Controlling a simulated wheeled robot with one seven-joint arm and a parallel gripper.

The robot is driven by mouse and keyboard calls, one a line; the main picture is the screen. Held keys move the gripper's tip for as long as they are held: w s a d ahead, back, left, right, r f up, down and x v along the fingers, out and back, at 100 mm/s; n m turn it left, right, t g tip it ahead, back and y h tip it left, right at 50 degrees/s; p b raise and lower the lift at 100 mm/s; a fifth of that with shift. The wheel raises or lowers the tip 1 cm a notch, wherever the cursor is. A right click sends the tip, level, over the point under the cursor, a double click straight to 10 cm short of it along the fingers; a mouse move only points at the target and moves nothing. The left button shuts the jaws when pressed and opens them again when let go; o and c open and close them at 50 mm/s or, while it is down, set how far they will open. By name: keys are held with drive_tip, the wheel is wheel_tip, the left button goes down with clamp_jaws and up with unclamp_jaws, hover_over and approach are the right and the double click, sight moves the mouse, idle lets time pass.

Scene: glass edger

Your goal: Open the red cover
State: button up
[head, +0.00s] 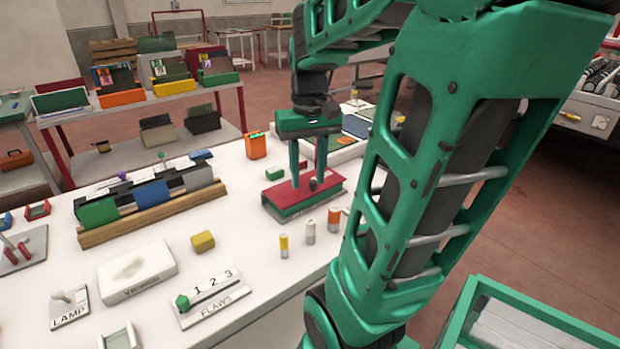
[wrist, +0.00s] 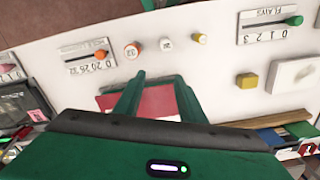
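The red cover (head: 283,197) is the flat red top of a low box with green sides on the white table in the head view. It looks closed, and a small dark knob (head: 313,185) stands on it. The red top also shows in the wrist view (wrist: 152,103), partly hidden by my fingers. My gripper (head: 309,181) points down over the cover, its two green fingers spread with a gap between them. I cannot tell whether the fingertips touch the cover.
Small cylinders (head: 310,232) stand in front of the box. An orange container (head: 256,146) and a green block (head: 275,174) are behind it. A rack of coloured panels (head: 152,193) stands to the left, with a yellow block (head: 203,241) and a FLAWS slider (head: 214,299) nearer.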

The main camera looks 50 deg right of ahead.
wheel_tip(320, 180, up, 3)
hover_over(312, 181)
wheel_tip(312, 181, down, 11)
drive_tip(key=shift+d+r, duration=0.1)
clamp_jaws()
idle(0.3)
